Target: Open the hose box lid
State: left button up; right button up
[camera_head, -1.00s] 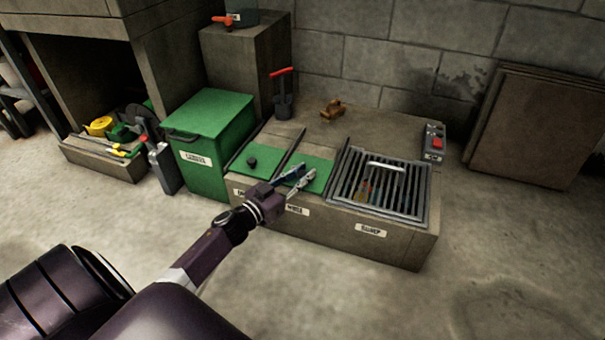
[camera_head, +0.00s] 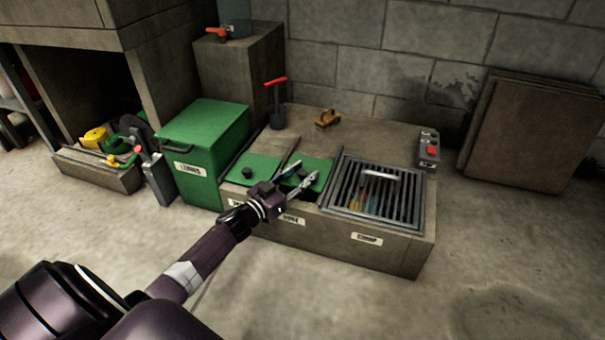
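Two flat green lids lie in the top of a low concrete bench. The left lid (camera_head: 262,165) has a dark round knob. The middle lid (camera_head: 318,166) is above a front label too blurred to read surely; I take it for the hose box lid. My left gripper (camera_head: 301,176) reaches in from the lower left and is over this middle lid, its two fingers apart. A dark knob partly shows between the fingers; contact cannot be told. A dark patch shows at the lid's front edge, as gap or shadow. My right gripper is not in view.
A metal grate (camera_head: 377,190) with a handle covers the bench's right bay. A switch box (camera_head: 428,151) stands at its back right corner. A green bin (camera_head: 207,150) stands to the left. A red-handled tool (camera_head: 275,105) and a small brown object (camera_head: 327,119) are behind. Front floor is clear.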

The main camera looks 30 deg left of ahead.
pick_arm(q)
jog(key=shift+s, duration=0.15)
jog(key=s+a, duration=0.2)
jog(key=s, duration=0.9)
jog(key=shift+s, duration=0.3)
jog(key=shift+o, duration=0.3)
